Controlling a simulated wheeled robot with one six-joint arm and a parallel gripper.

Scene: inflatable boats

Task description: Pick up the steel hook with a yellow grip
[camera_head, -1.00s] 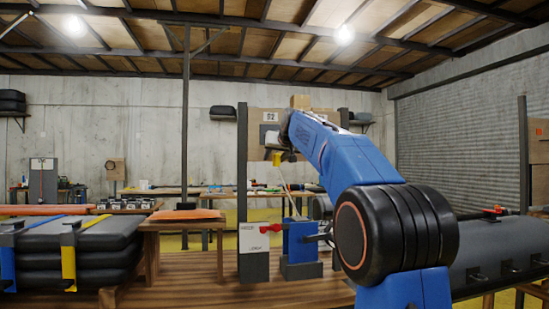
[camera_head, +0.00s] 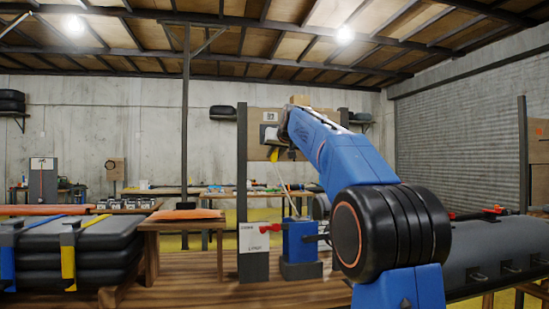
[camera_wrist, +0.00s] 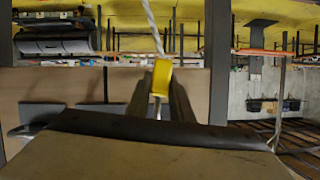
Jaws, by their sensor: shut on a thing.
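The hook's yellow grip (camera_wrist: 161,78) sits between the two fingers of my gripper (camera_wrist: 160,100) in the wrist view. My gripper is shut on it. A thin piece of the steel shows just below the grip, between the fingers; the rest of the hook is hidden. In the head view the yellow grip (camera_head: 274,154) is a small patch at the end of my blue arm, in front of the brown board.
A pale rope (camera_wrist: 153,25) runs from the yellow grip. In the head view a brown board (camera_head: 257,125) stands between dark posts behind my gripper. Below are a blue box-shaped device (camera_head: 299,240) and a white labelled panel (camera_head: 254,240). Grey inflatable stacks (camera_head: 85,240) lie at left.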

